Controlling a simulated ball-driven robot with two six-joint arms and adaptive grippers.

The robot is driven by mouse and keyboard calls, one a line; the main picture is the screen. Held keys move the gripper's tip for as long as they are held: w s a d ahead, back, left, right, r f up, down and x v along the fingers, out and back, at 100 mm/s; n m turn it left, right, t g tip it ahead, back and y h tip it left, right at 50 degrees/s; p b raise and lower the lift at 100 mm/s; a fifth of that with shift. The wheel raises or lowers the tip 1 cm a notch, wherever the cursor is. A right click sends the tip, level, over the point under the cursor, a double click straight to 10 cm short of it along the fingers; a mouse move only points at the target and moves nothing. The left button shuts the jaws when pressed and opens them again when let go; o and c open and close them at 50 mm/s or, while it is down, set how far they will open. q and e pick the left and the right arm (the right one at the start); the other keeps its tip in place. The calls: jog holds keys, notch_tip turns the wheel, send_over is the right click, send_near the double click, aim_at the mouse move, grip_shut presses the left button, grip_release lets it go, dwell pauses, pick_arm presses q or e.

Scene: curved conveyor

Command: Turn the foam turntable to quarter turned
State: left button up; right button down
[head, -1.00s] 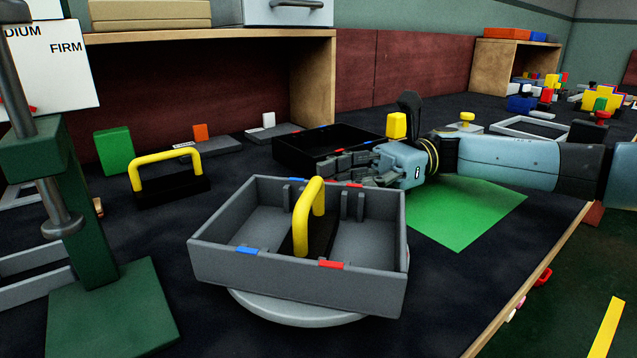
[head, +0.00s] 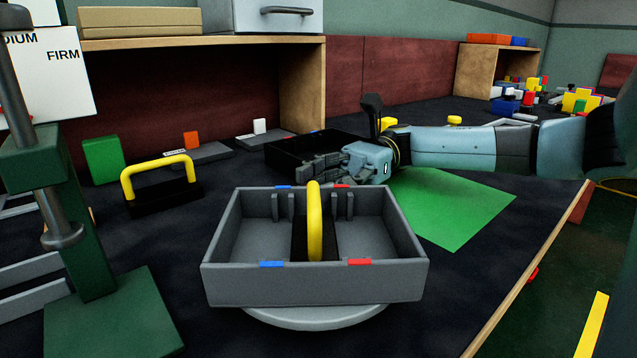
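A round light-grey turntable disc (head: 315,317) shows under a grey open tray (head: 315,288). The tray has blue and red tabs on its near and far rims. A yellow handle on a black block (head: 315,225) stands in the middle of the tray and runs away from me. My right gripper (head: 305,172) reaches in from the right just behind the tray's far rim. Its fingers point left, beside a black bin; I cannot tell whether they touch the tray or how far they are open. My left gripper is not in view.
A black bin (head: 288,150) lies behind my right gripper. A green sheet (head: 450,205) lies to the right of the tray. A second yellow handle (head: 158,167) and a green block (head: 104,160) stand at the left. A green post stand (head: 112,315) is at the front left.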

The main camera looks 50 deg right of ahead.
jog(key=c, duration=1.4)
grip_release()
jog(key=shift+d, duration=0.15)
jog(key=d, duration=1.1)
jog(key=shift+s+d, duration=0.25)
jog(key=shift+d, duration=0.15)
